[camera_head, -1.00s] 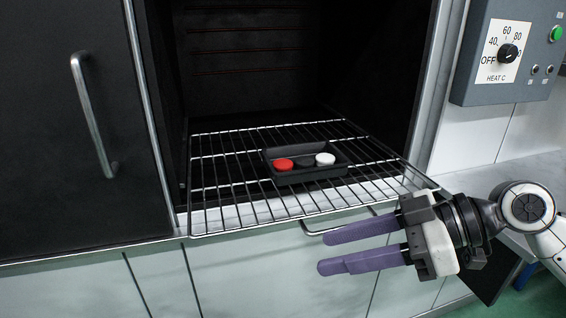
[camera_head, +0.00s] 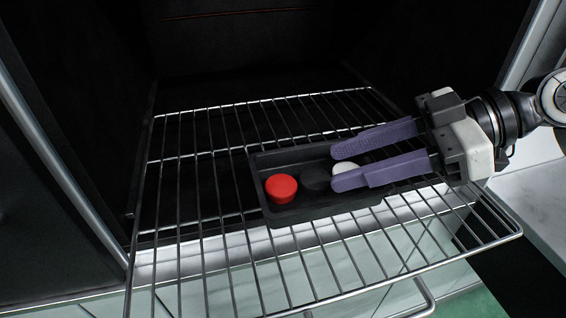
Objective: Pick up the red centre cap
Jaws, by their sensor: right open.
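The red centre cap (camera_head: 281,188) is a short round cap at the left end of a black tray (camera_head: 290,217). A black cap (camera_head: 316,180) sits beside it, and a white cap (camera_head: 345,167) is at the right, partly hidden by my gripper. My right gripper (camera_head: 332,170) comes in from the right, with two purple fingers apart and nothing gripped. Its fingertips are over the right part of the tray, to the right of the red cap. My left gripper is not in view.
The tray lies on a wire rack (camera_head: 203,240) pulled out of a dark oven chamber (camera_head: 250,60). The rack is bare to the left of the tray. A metal door frame edge (camera_head: 62,150) stands at the left.

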